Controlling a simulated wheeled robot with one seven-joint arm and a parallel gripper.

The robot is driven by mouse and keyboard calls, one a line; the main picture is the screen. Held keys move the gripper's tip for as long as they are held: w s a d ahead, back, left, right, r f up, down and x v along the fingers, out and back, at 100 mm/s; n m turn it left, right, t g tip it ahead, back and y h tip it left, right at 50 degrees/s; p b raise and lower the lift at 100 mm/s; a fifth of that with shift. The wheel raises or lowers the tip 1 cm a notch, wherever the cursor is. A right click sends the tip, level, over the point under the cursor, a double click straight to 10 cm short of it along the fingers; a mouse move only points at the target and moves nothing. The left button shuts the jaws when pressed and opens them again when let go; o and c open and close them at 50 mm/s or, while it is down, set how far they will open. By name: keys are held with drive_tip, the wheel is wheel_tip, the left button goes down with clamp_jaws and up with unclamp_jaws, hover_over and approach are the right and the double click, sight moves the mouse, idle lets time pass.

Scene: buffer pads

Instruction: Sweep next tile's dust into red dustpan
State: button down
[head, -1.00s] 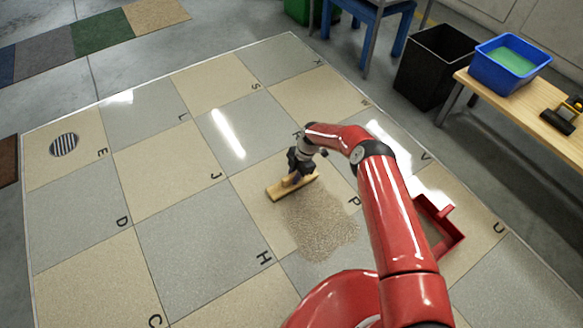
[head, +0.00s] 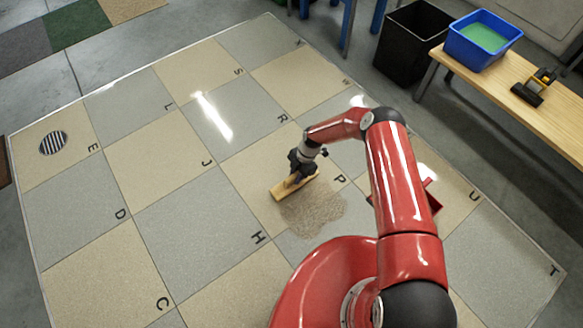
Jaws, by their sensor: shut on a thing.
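My gripper (head: 294,178) is shut on a wooden brush (head: 283,190), whose long block is down at the floor on the tan tile marked P (head: 262,165). A patch of brown dust (head: 314,208) lies right beside the brush, on its lower right side, mostly on tile P and spilling over its lower edge. The red dustpan (head: 432,199) stands on the floor to the right, largely hidden behind my red arm. The brush's bristles are too small to make out.
A floor drain (head: 53,142) sits on tile E at the left. Tiles left of the brush are clear.

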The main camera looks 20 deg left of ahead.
drive_tip(key=s+d+p, duration=0.1)
drive_tip(key=d, duration=0.1)
drive_tip(key=s+d+p, duration=0.1)
drive_tip(key=s+d, duration=0.1)
drive_tip(key=s+d+p, duration=0.1)
drive_tip(key=s+d, duration=0.1)
drive_tip(key=d, duration=0.1)
drive_tip(key=shift+s, duration=0.25)
drive_tip(key=shift+s+d+p, duration=0.1)
drive_tip(key=shift+s+d, duration=1.5)
drive_tip(key=shift+d, duration=0.5)
drive_tip(key=shift+s+d+p, duration=0.15)
drive_tip(key=shift+s+d, duration=1.5)
drive_tip(key=shift+d, duration=0.4)
drive_tip(key=shift+s+d+p, duration=0.1)
drive_tip(key=shift+s+d, duration=1.5)
drive_tip(key=shift+d, duration=0.5)
wheel_tip(320, 180, up, 7)
drive_tip(key=shift+w, duration=0.1)
